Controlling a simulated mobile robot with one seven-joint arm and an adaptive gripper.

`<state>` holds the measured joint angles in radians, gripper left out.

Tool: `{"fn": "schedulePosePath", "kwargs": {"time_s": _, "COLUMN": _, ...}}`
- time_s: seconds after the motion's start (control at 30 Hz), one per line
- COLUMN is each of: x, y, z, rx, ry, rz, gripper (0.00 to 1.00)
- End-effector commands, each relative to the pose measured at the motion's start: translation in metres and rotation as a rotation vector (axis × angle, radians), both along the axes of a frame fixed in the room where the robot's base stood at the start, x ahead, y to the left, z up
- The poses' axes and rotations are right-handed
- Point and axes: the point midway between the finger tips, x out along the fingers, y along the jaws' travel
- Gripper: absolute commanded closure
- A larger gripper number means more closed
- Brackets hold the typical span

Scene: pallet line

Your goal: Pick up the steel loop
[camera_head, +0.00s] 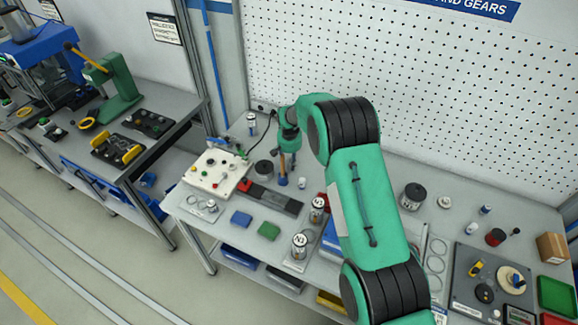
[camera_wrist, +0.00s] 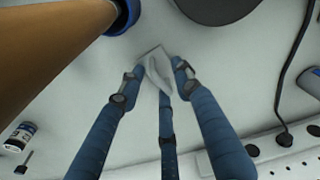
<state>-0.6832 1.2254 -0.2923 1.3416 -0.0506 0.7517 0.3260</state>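My gripper (camera_head: 290,165) hangs above the back left of the workbench. Thin pale rings (camera_head: 437,246) that may be steel loops lie on a light panel right of my arm, well away from my gripper. A small ring-like thing (camera_head: 212,204) lies on a pale plate at the bench's left end. I cannot tell which one is the steel loop.
An upright orange-brown tool with a blue end (camera_head: 283,170) stands very close to my gripper and fills a corner of the wrist view (camera_wrist: 50,50). A white control box (camera_head: 216,172), dark round container (camera_head: 264,169) and labelled cans (camera_head: 299,246) surround the area.

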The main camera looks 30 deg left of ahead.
Motion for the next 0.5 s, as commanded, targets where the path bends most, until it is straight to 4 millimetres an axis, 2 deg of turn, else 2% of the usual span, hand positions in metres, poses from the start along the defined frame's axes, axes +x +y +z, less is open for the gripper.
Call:
{"fn": "schedulePosePath", "kwargs": {"time_s": 0.07, "x": 0.0000, "y": 0.0000, "z": 0.0001, "rx": 0.000, "ry": 0.000, "rz": 0.000, "gripper": 0.66}}
{"fn": "schedulePosePath", "kwargs": {"time_s": 0.23, "x": -0.0001, "y": 0.0000, "z": 0.0001, "rx": 0.000, "ry": 0.000, "rz": 0.000, "gripper": 1.00}}
{"fn": "schedulePosePath", "kwargs": {"time_s": 0.5, "x": -0.0001, "y": 0.0001, "z": 0.0002, "rx": 0.000, "ry": 0.000, "rz": 0.000, "gripper": 1.00}}
